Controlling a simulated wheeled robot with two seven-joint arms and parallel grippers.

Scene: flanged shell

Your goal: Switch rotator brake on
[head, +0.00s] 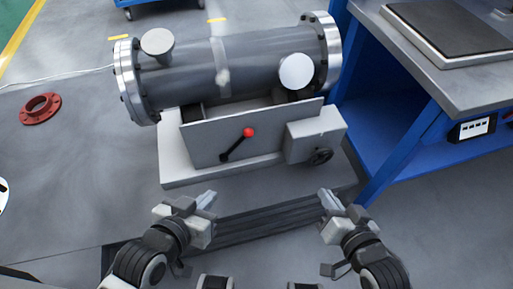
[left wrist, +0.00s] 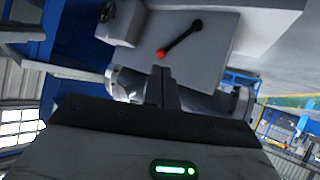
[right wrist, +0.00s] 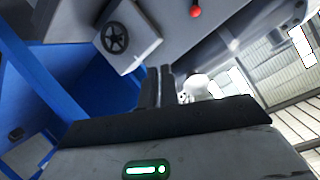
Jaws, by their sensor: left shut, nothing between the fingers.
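The rotator under the shell has a grey front panel (head: 205,138) with a black lever (head: 234,147) ending in a red knob (head: 248,132). The lever slants up to the right from its pivot. The red knob also shows in the left wrist view (left wrist: 162,53) and the right wrist view (right wrist: 196,12). My left gripper (head: 212,198) is in front of the rotator, left of and below the lever, apart from it. It is shut and empty. My right gripper (head: 327,196) is right of and below the lever, below the handwheel, apart from both. Its fingers look closed together, empty.
A grey flanged shell (head: 190,80) lies on the rotator. A box with a black handwheel (head: 320,156) is right of the lever. A blue workbench (head: 405,150) stands close on the right. A red flange ring (head: 40,107) lies on the floor at left.

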